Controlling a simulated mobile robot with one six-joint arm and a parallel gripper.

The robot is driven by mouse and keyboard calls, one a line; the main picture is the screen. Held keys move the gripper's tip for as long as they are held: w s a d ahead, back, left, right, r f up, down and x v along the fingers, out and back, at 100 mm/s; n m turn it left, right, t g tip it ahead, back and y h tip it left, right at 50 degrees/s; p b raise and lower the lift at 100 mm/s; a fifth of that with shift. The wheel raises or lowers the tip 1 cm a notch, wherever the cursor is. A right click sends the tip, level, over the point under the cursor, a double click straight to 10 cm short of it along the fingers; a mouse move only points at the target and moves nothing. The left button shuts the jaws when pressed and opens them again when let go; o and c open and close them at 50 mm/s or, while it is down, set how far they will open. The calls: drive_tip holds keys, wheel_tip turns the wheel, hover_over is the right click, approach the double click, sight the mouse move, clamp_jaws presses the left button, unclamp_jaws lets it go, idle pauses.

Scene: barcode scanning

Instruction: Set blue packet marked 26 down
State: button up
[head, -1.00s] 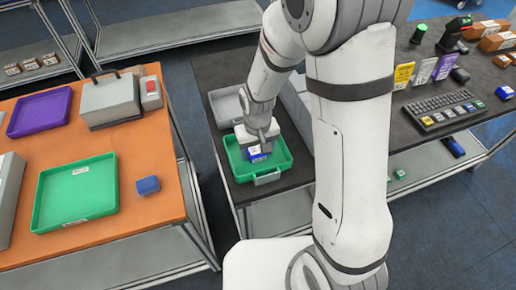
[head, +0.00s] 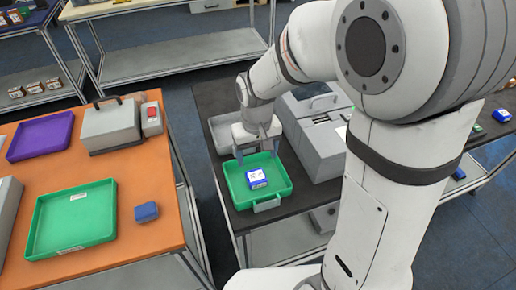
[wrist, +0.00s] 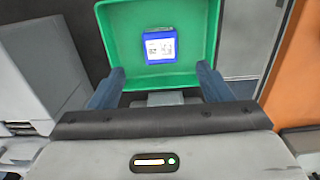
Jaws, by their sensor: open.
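The blue packet (head: 257,177) lies flat in the green tray (head: 281,190) on the dark table, its white label facing up. The number on it is too small to read. The packet (wrist: 161,46) also shows in the wrist view, inside the tray (wrist: 205,28), apart from my fingers. My gripper (head: 258,157) is open and empty above the far part of the tray. In the wrist view my gripper (wrist: 160,80) has its two fingers spread wide, with nothing between them.
A grey bin (head: 222,133) stands behind the tray and a grey machine (head: 312,140) to its right. On the orange table (head: 150,235) at left are another green tray (head: 72,252), a blue block (head: 146,212), a purple tray (head: 40,137) and a grey case (head: 108,125).

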drive_tip(key=s+d+r+m+t, duration=0.3)
drive_tip(key=s+d+r, duration=0.8)
drive_tip(key=s+d, duration=0.1)
drive_tip(key=shift+s+d, duration=0.15)
drive_tip(key=shift+d, duration=0.2)
drive_tip(key=shift+c, duration=0.2)
idle(0.9)
